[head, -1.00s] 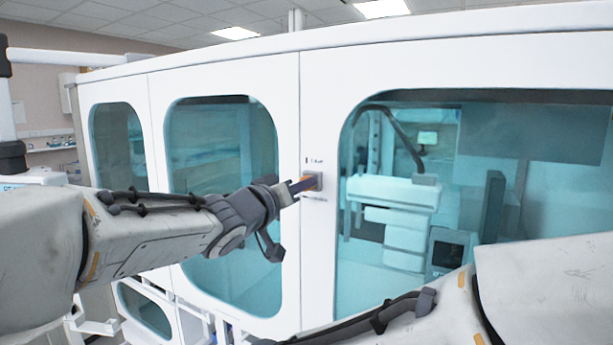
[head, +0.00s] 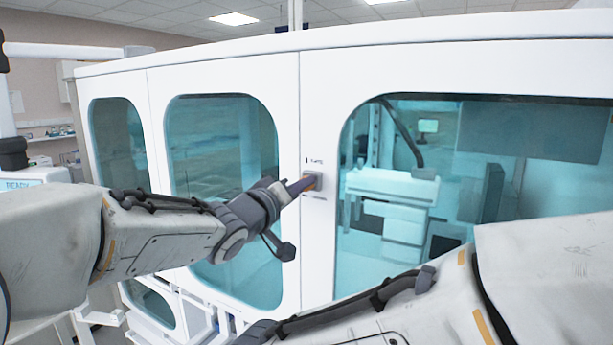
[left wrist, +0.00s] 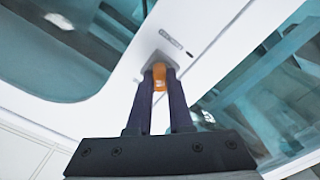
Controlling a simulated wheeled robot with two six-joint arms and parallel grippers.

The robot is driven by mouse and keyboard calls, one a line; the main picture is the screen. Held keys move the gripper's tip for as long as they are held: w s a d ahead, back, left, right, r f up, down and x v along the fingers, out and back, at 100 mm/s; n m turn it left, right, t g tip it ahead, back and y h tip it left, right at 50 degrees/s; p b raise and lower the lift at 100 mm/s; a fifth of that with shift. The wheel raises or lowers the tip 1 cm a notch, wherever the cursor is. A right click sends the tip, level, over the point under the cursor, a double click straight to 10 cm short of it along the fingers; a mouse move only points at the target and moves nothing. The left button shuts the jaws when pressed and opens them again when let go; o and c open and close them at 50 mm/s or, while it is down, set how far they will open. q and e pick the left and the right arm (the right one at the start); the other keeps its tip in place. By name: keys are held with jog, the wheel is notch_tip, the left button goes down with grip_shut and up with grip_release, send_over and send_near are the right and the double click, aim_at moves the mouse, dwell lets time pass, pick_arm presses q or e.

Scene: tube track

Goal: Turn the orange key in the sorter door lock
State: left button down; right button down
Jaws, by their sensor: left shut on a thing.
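The orange key (left wrist: 159,76) is at the lock (left wrist: 158,60) on the white sorter door, in the left wrist view. My left gripper (head: 306,183) is shut on the key, with one dark finger on each side of it. In the head view the lock (head: 314,179) is a small grey block on the white frame between two windows, and the fingers mostly hide the key. How deep the key sits in the lock is hidden. My right arm enters the head view from the lower right; its gripper is not in view.
The white sorter cabinet (head: 225,72) fills most of the head view, with teal rounded windows (head: 222,140) on both sides of the lock. A white machine (head: 395,190) stands behind the right window. Shelves (head: 50,133) are at the far left.

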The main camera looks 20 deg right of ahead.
pick_arm(q)
jog(key=shift+n+p, duration=0.35)
jog(key=shift+n, duration=0.25)
jog(key=n, duration=0.3)
jog(key=n, duration=0.3)
dwell(0.4)
jog(key=shift+n, duration=0.3)
jog(key=shift+n, duration=0.4)
jog(key=c, duration=0.7)
grip_release()
jog(key=shift+c, duration=0.2)
